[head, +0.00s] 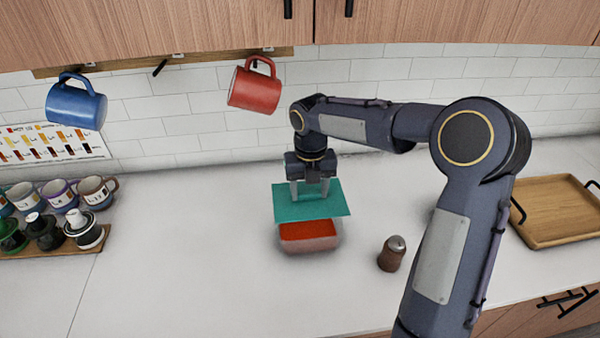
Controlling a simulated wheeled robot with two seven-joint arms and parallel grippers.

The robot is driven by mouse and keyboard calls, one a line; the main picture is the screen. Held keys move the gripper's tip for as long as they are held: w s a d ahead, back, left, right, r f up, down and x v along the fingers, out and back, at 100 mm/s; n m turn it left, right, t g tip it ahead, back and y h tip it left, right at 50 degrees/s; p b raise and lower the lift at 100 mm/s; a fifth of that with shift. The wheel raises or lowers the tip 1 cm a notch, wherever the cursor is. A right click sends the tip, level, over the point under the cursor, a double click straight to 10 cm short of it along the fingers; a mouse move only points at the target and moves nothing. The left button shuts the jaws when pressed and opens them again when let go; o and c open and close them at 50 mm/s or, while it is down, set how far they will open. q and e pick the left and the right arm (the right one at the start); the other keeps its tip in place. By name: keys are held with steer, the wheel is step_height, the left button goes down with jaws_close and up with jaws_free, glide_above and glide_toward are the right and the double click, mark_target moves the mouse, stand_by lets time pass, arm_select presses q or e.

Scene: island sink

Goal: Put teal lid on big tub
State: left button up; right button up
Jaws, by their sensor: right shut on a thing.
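The teal lid (333,208) is a flat teal sheet in the middle of the head view. My right gripper (311,193) points down from above and is shut on the lid's upper side. The big tub (309,243), a clear container with red contents, stands on the counter below the lid. The lid covers the rear part of the tub in the picture, and the tub's front part shows below it. I cannot tell whether the lid touches the tub. My left gripper is not in view.
A brown shaker (391,256) stands right of the tub, near my right arm. A wooden tray (560,210) lies at the far right. Several mugs and pots (84,229) stand at the left. A blue mug (76,105) and a red mug (254,88) hang above. The counter left of the tub is clear.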

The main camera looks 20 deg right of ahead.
mark_target(309, 201)
steer(key=shift+w, duration=0.1)
steer(key=shift+s+r, duration=0.1)
steer(key=shift+s, duration=0.15)
steer(key=shift+w, duration=0.15)
steer(key=shift+f, duration=0.75)
steer(key=shift+f+b, duration=1.85)
steer(key=shift+f, duration=1)
steer(key=shift+f, duration=0.25)
steer(key=shift+p, duration=0.35)
